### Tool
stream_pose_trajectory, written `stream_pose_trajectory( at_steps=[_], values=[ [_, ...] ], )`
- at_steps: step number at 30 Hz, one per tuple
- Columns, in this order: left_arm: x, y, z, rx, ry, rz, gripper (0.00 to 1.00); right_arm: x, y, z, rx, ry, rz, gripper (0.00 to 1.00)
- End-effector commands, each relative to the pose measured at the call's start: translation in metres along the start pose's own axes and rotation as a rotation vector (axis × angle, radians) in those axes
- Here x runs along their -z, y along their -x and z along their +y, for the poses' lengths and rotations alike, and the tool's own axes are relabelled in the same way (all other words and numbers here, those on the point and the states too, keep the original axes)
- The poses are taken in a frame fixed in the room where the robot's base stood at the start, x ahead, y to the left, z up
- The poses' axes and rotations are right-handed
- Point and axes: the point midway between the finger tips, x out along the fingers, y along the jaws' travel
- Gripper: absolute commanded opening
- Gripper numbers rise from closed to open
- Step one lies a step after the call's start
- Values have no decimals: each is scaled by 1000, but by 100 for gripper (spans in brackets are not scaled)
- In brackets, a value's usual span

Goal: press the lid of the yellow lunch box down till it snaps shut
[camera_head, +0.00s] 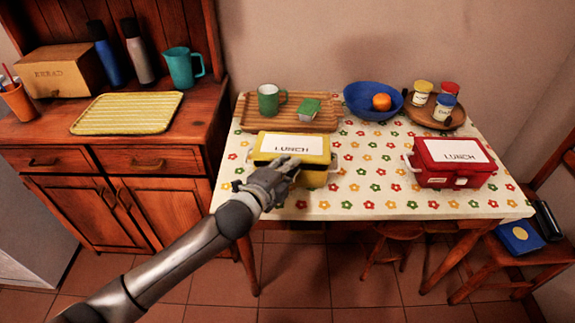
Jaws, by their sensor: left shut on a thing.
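The yellow lunch box (316,179) stands on the flowered tablecloth near the front left of the table. Its lid (318,159) is over the box and has a white label reading LUNCH. I cannot tell from here whether a gap remains between lid and box. My left gripper (290,166) is at the lid's front left edge, shut on the lid, and its fingers and wrist hide the box's front left corner. My right gripper is not in view.
A red lunch box (431,178) stands to the right. The cloth between the lunch boxes is clear.

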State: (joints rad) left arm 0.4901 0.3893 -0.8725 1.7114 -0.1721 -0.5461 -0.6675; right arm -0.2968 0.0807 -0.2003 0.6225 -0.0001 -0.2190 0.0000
Motion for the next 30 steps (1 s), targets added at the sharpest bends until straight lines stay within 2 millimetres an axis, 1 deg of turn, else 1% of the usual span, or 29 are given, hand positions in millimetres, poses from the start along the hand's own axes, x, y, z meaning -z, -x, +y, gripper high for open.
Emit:
stream_pose_trajectory(
  at_steps=[1,3,20,21,24,30],
  values=[
    [-1,0,8,-6,2,-2,0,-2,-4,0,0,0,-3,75],
    [-1,0,10,-7,2,-2,0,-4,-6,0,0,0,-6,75],
    [-1,-1,14,-12,6,-4,0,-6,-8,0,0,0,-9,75],
    [-1,-1,14,-12,7,-4,15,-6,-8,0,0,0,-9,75],
    [-1,-1,14,-11,6,-3,27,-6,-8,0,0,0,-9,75],
    [-1,-1,13,-9,4,-3,27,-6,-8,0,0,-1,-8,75]
  ],
)
